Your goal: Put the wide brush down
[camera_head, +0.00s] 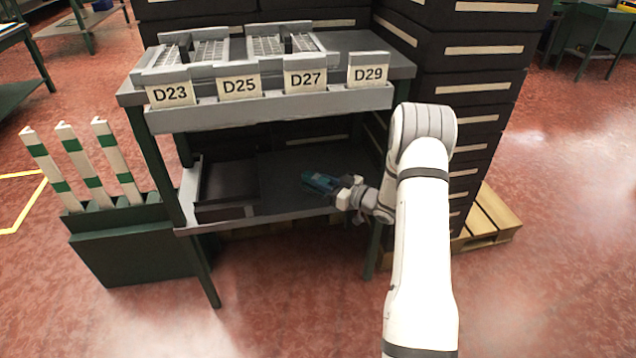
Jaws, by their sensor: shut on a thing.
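My gripper (343,191) is at the lower shelf (285,170) of the workbench, near its front right edge. It is shut on a teal, dark-ended object (318,182), which I take to be the wide brush. The brush points left from the gripper, over the bare part of the shelf. I cannot tell whether it touches the shelf or hangs just above it. Its bristles are too small to make out.
A dark open tray (227,212) stands on the shelf's left side. The upper shelf holds grey racks and labels D23 to D29 (368,74). Dark stacked crates (480,100) stand on a pallet (490,215) at right. Green-and-white posts (83,165) stand at left.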

